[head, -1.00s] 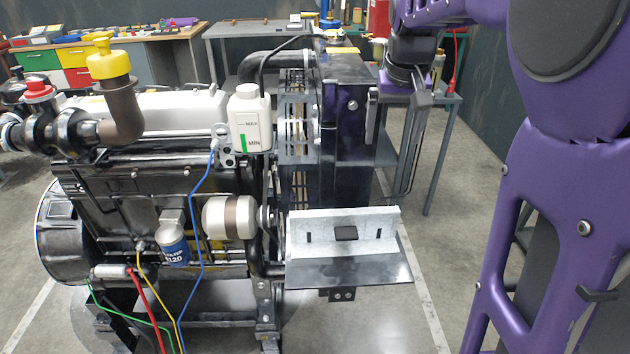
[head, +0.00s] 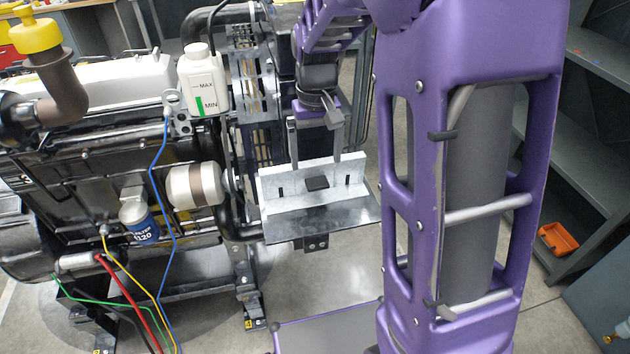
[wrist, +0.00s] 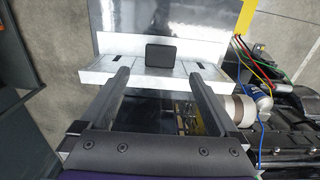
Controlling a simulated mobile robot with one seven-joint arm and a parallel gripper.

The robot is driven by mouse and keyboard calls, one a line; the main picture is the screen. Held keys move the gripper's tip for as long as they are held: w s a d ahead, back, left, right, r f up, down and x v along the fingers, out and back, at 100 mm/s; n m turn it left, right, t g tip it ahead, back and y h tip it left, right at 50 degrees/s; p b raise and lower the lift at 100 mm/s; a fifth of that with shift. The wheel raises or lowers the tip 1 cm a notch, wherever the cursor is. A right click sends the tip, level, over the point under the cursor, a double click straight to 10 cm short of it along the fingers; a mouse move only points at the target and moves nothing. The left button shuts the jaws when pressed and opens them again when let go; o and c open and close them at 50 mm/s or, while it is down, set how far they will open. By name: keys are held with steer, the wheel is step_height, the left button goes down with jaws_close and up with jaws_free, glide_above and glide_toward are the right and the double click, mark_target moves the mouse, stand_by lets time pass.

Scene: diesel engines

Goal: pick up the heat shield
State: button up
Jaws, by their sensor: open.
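The heat shield (head: 271,179) is a pale grey, angled metal plate with slots and a small black pad on its front. It rests on a dark shelf plate (head: 345,211) beside the engine. It also shows in the wrist view (wrist: 106,67), across the upper middle. My gripper (head: 315,160) is open and points down at the shield's upright wall, one finger toward each side of the pad. In the wrist view the fingertips (wrist: 160,75) reach the shield's near edge with a wide gap between them. I cannot tell whether they touch it.
The engine (head: 90,150) with its coolant bottle (head: 204,82), hoses and coloured wires fills the left, close to the shelf. Grey shelving (head: 590,120) with an orange bin (head: 558,239) stands at the right. Open floor lies in front.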

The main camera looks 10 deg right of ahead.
mark_target(316, 179)
step_height(316, 179, down, 2)
step_height(316, 179, down, 6)
steer(key=b, duration=0.4)
steer(key=shift+r, duration=0.25)
steer(key=shift+r, duration=0.1)
jaws_close()
